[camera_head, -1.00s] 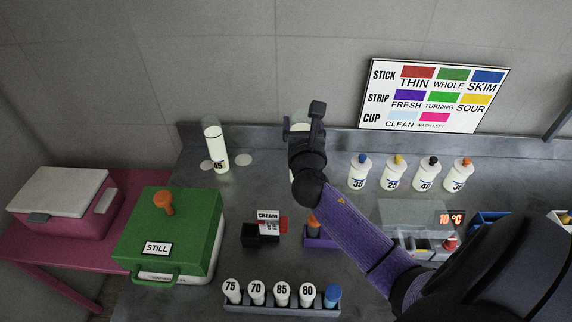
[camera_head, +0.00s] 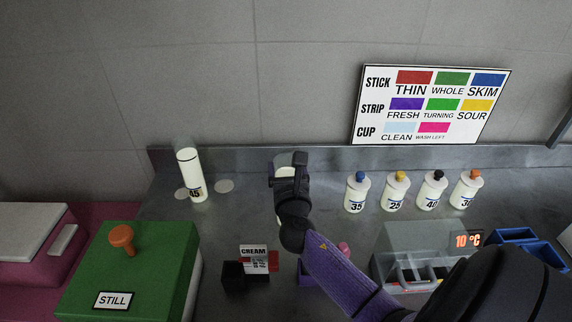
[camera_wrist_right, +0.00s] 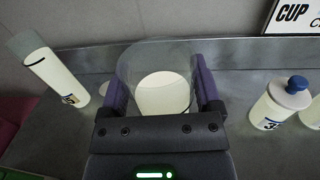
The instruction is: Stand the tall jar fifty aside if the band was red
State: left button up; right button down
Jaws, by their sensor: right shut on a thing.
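My right gripper (camera_head: 290,170) is shut on a tall clear-topped jar (camera_head: 283,213) with white milk inside. The right wrist view shows the jar's round mouth and milk (camera_wrist_right: 163,95) between the two fingers. Its number and any band are hidden by the gripper, and I cannot tell whether its base touches the counter. Another tall jar (camera_head: 189,171), labelled 45, stands at the left beside a pale disc (camera_head: 224,186). The wall chart (camera_head: 432,104) shows STICK, STRIP and CUP colours; red stands over THIN. My left gripper is not in view.
Several capped bottles (camera_head: 357,193) stand to the right. A clear-lidded unit (camera_head: 410,245) reads 10 °C. A CREAM card (camera_head: 254,251) and a green STILL box (camera_head: 125,270) are in front. Counter between jar 45 and the held jar is mostly clear.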

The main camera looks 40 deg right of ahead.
jog(key=shift+f, duration=0.8)
grip_release()
jog(key=shift+r, duration=0.1)
pick_arm(q)
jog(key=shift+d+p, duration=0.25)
jog(key=shift+p, duration=0.1)
pick_arm(e)
jog(key=v, duration=1.2)
jog(key=shift+r, duration=0.1)
